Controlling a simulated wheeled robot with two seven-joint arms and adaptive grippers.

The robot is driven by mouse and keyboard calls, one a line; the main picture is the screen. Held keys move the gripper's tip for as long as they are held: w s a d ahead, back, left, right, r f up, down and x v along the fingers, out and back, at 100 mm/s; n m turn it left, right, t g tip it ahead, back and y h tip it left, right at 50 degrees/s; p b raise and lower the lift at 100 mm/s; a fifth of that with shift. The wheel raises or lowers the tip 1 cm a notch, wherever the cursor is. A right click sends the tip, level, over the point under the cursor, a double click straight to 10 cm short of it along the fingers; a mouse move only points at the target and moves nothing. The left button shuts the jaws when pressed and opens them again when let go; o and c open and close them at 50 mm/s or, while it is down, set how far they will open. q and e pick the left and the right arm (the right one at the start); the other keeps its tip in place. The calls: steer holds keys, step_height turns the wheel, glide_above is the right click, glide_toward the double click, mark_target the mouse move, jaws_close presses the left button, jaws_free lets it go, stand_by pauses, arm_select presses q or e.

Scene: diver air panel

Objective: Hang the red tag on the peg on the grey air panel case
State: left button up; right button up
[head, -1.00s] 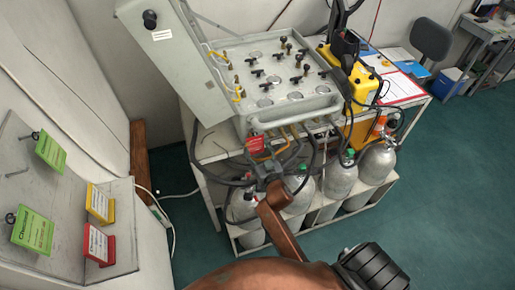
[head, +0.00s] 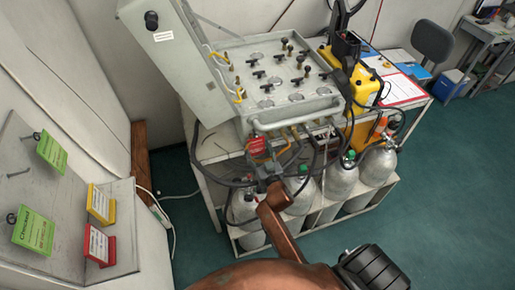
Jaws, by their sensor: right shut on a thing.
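The red tag (head: 257,146) is held up at the front left corner of the grey air panel case (head: 240,118), just below its top edge. My right gripper (head: 261,162) is shut on the tag from below, its arm coming in from the bottom. The tag overlaps the case front in the picture; I cannot tell whether it touches the case. The peg on the case cannot be made out; the tag and gripper may cover it. My left gripper is not in view.
Hoses and gas cylinders (head: 340,180) sit in the trolley below the gripper. The case lid (head: 175,60) stands open at left. A yellow unit (head: 362,85) stands right of the case. A grey board (head: 20,150) at far left carries green tags (head: 35,230), with yellow and red cards beside it.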

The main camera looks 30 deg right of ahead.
steer(key=o, duration=1)
steer(key=v, duration=1.2)
steer(key=shift+d, duration=0.1)
